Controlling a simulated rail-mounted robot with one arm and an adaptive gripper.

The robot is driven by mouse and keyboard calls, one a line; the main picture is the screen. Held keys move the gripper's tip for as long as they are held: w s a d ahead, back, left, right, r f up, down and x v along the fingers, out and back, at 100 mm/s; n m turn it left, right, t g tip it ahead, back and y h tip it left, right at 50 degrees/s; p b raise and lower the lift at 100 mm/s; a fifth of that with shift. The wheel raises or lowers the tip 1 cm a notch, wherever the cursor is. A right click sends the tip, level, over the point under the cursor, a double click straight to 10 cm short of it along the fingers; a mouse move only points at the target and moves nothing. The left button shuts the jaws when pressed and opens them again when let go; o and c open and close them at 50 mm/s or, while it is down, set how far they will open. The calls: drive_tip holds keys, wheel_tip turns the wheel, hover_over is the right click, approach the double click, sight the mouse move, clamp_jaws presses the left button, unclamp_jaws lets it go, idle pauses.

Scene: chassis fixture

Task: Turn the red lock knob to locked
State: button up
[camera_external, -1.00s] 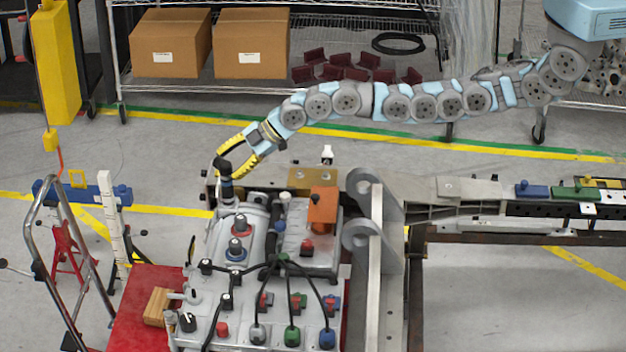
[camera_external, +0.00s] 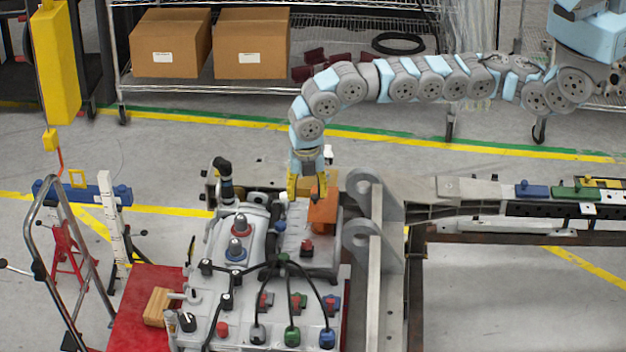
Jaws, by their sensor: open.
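The fixture's grey panel (camera_external: 218,290) carries several knobs and plugs. A dark knob with a red ring (camera_external: 241,225) stands at its upper left, above a similar knob with a blue ring (camera_external: 236,250). A small red knob (camera_external: 307,246) sits on the right-hand box, and another red knob (camera_external: 222,329) sits low on the panel. I cannot tell which of these is the lock knob or how it is turned. My yellow-fingered gripper (camera_external: 307,192) points down, open, at the orange block (camera_external: 322,212) behind the small red knob. Its fingertips are partly hidden, and contact with the block cannot be told.
Black cables (camera_external: 283,262) loop across the panel. A tall grey bracket (camera_external: 372,240) rises at its right, with a long beam (camera_external: 455,205) beyond. A black upright fitting (camera_external: 224,180) stands at the back left. The floor behind the fixture is open.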

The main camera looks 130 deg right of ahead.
sight(307, 242)
wheel_tip(307, 242, down, 17)
drive_tip(key=shift+r, duration=0.1)
idle(0.6)
clamp_jaws()
